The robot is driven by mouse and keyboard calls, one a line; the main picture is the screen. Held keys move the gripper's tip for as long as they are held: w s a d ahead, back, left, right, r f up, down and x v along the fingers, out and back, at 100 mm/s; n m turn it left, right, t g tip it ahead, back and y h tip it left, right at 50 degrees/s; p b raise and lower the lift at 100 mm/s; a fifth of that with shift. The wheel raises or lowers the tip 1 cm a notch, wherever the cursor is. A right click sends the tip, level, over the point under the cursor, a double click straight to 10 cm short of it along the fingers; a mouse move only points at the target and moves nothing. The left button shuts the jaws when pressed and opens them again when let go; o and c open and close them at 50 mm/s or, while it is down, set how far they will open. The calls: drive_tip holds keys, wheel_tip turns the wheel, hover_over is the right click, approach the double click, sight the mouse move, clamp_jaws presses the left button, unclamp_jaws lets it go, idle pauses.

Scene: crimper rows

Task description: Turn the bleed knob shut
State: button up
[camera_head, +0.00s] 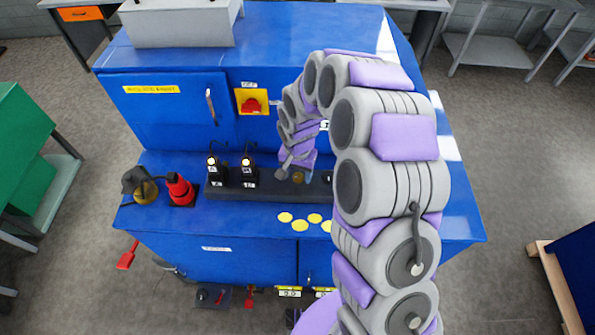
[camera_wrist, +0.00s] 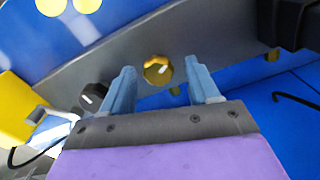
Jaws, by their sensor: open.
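A small brass-coloured knob (camera_wrist: 157,71) with a white mark sits on the grey strip of the blue machine; I take it as the bleed knob, though I can read no label on it. In the head view the brass knob (camera_head: 298,178) shows just below my gripper (camera_head: 295,169). In the wrist view my gripper (camera_wrist: 160,66) is open, with its two blue-grey fingers on either side of the knob. Gaps show between the fingers and the knob, and I cannot tell its depth. A dark knob (camera_wrist: 93,96) with a white mark sits outside the left finger.
A red emergency-type button (camera_head: 180,188) is further left. Yellow discs (camera_head: 300,226) lie in front. A yellow panel with a red switch (camera_head: 252,102) is on the upright face behind.

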drive_tip(key=c, duration=1)
drive_tip(key=shift+c, duration=0.2)
drive_tip(key=shift+n, duration=0.3)
drive_tip(key=n+b, duration=0.1)
drive_tip(key=n, duration=0.4)
drive_tip(key=shift+b, duration=0.35)
drive_tip(key=n, duration=0.6)
drive_tip(key=shift+n, duration=0.3)
